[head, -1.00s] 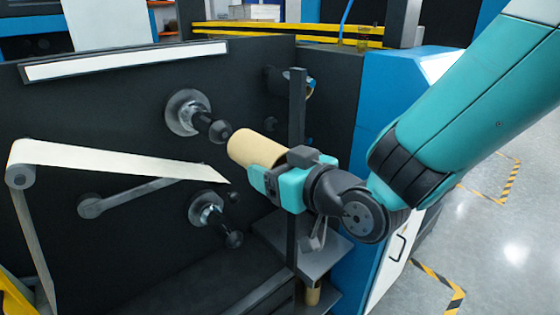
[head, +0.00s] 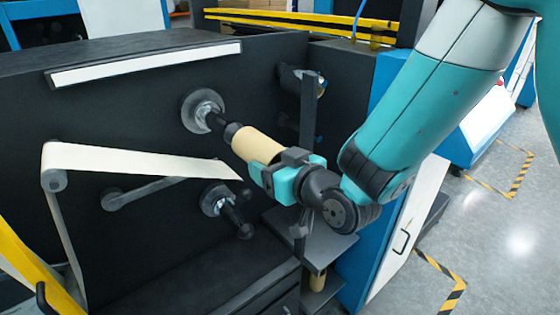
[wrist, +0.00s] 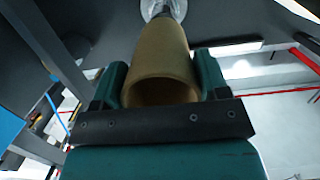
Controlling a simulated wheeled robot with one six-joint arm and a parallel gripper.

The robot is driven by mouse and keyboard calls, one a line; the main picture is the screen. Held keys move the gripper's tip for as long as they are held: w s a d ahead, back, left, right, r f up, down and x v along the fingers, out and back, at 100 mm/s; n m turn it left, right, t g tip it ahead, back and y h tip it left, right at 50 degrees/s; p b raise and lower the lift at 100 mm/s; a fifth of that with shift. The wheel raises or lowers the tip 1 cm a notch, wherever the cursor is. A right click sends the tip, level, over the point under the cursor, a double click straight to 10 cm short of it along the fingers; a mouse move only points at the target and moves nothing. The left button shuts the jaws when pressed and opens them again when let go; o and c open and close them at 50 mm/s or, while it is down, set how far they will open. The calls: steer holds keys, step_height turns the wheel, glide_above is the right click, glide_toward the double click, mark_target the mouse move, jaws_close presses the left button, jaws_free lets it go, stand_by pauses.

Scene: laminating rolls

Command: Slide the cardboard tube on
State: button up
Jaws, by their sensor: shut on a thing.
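The tan cardboard tube (head: 257,145) is held by its near end in my gripper (head: 287,174), which is shut on it. In the head view its far end meets the dark tip of the upper spindle (head: 217,121), roughly in line. I cannot tell whether the tip is inside the tube or just in front of it. In the wrist view the tube (wrist: 157,60) lies between the two teal fingers, its open near end facing me. The spindle's grey flange (wrist: 160,7) shows beyond its far end.
A lower spindle (head: 218,201) sticks out below. A white web (head: 140,162) runs from a roller at left. A dark upright post (head: 309,130) and a shelf (head: 320,250) stand close to my gripper. A blue cabinet with a white door is at right.

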mark_target(230, 131)
steer(key=shift+r+p+x, duration=0.2)
steer(key=shift+p+x, duration=0.7)
steer(key=shift+x, duration=0.45)
steer(key=shift+r+p+x, duration=0.25)
steer(key=shift+p+x, duration=0.65)
steer(key=shift+x, duration=0.45)
steer(key=shift+r+b+x, duration=0.3)
steer(key=shift+x, duration=1.45)
steer(key=shift+r+b+x, duration=0.25)
steer(key=shift+b+x, duration=0.05)
steer(key=shift+x, duration=1.5)
steer(key=shift+r+b+x, duration=0.3)
steer(key=shift+x, duration=1.45)
steer(key=shift+w+a, duration=0.15)
steer(key=shift+r, duration=0.3)
steer(key=o, duration=1)
steer(key=shift+w, duration=0.1)
